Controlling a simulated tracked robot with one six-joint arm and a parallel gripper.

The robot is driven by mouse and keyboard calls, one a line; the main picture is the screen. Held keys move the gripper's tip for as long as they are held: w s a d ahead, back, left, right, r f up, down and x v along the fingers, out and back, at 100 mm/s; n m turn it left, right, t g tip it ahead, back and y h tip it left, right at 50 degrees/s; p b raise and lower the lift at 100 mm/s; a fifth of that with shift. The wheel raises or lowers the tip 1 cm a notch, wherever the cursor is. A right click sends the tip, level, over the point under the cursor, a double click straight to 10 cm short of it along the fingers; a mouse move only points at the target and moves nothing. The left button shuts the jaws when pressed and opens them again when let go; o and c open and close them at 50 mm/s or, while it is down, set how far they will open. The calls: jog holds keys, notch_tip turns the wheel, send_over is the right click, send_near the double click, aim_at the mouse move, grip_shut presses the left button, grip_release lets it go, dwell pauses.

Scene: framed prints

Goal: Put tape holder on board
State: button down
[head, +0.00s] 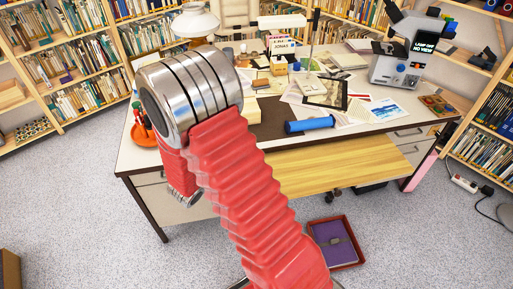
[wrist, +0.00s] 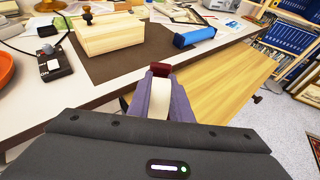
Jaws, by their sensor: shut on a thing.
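My gripper (wrist: 160,80) reaches forward from its dark grey body in the wrist view. It is shut on the tape holder (wrist: 160,70), which shows a dark red end at the tips and a pale part between purple-grey sides. The rest of it is hidden, and I cannot tell exactly where fingers and holder meet. The yellow wooden board (wrist: 225,85) juts from the desk front, ahead and to the right of the gripper. In the head view the board (head: 330,178) is bare where visible, and my red arm hides the gripper tips and the held piece.
The desk (head: 150,160) carries a blue cylinder (head: 310,125), papers, a microscope (head: 400,55) and, at left, an orange dish (head: 145,137). A wooden box (wrist: 108,35) stands on the brown mat. A red tray (head: 335,243) with a purple book lies on the floor.

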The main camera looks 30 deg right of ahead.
jog(key=a+n+t+y, duration=0.1)
jog(key=a+n+t, duration=0.1)
jog(key=a, duration=1.1)
jog(key=shift+w+a+f, duration=0.25)
jog(key=shift+a+f, duration=0.1)
jog(key=shift+f, duration=0.05)
